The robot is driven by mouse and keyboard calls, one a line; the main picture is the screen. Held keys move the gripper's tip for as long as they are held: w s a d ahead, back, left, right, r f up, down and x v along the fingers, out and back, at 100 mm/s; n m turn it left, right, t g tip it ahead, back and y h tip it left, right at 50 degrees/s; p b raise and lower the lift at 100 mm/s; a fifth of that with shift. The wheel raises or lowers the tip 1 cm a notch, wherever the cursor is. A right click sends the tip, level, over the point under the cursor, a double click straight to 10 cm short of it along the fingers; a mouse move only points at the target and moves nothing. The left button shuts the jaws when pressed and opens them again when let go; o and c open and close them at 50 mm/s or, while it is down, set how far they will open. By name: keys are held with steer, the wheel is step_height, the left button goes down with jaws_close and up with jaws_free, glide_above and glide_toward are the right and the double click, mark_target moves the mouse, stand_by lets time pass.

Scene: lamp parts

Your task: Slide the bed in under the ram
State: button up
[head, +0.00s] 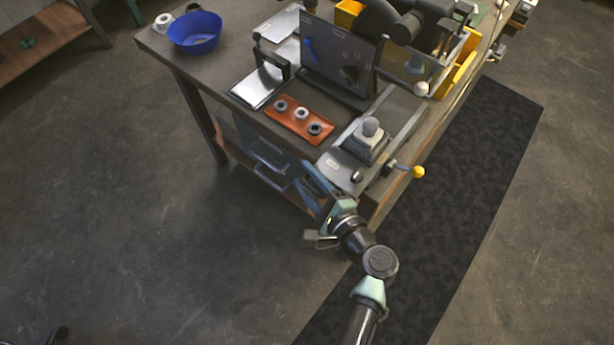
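The bed (339,169) looks to be the pale metal plate at the table's near corner, with a grey block (359,143) topped by a rounded grey piece on it. Pale rails (405,128) run from it back toward a dark press-like machine (400,22). The ram itself is not clearly visible; it seems to belong to that machine, behind an upright panel. A lever with a yellow ball (418,172) sticks out right of the bed. My gripper (312,184) is by the table's near edge, left of and apart from the bed. Its fingers are hard to make out.
An upright grey panel (338,55) stands behind an orange mat (290,128) holding three ring-shaped parts. A blue bowl (195,32) and a white roll (163,22) are at the back left. Yellow bins (458,72) are along the right. A dark floor mat (480,160) lies clear beside the table.

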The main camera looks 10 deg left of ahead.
jaws_close()
steer(key=shift+s+f, duration=0.1)
